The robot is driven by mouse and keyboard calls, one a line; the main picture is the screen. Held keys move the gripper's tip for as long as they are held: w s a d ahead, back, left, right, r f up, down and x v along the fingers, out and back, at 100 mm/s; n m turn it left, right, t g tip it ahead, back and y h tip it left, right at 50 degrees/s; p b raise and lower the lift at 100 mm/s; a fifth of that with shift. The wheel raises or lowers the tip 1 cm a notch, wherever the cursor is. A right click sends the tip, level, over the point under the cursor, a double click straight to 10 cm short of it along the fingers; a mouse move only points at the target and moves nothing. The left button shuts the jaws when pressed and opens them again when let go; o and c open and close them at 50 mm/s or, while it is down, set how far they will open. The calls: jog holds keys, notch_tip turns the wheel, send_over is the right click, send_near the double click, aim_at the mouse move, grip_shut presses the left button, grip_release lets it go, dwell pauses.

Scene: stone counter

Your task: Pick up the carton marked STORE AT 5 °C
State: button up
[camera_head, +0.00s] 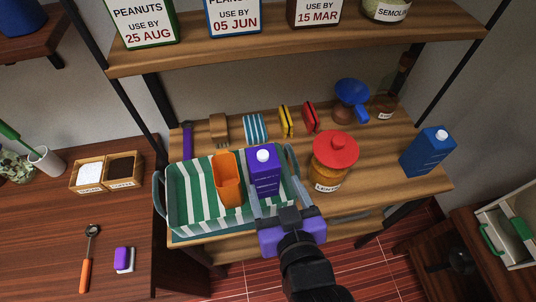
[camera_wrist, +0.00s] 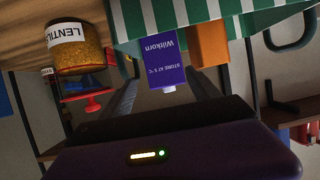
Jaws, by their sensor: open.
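The purple carton (camera_head: 264,178) with a white cap stands in a green-and-white striped basket (camera_head: 190,213). In the wrist view the carton (camera_wrist: 165,48) appears upside down, and its print reads STORE AT 5 °C and Witkorn. My gripper (camera_head: 284,212) is at the near side of the basket, close to the carton. In the wrist view my gripper (camera_wrist: 162,80) is open, with one dark finger to each side of the carton's cap end. It holds nothing. I cannot tell whether the fingertips reach past the carton's near face.
An orange container (camera_head: 228,180) stands in the basket, left of the carton. A red-lidded lentils jar (camera_head: 330,170) stands close to the right of the basket. A blue carton (camera_head: 427,152) is farther right. A shelf (camera_head: 300,40) with labelled packs hangs above. The basket handle (camera_head: 296,165) rises beside the carton.

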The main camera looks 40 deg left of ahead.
jog(key=shift+w+a+r, duration=0.15)
jog(key=shift+w+a, duration=0.05)
jog(key=shift+a, duration=0.7)
jog(key=shift+p+x, duration=0.95)
jog(key=shift+x, duration=2.6)
jog(key=shift+r, duration=0.1)
jog(key=shift+c, duration=0.4)
jog(key=c, duration=1.4)
jog(key=shift+r, duration=0.1)
grip_shut()
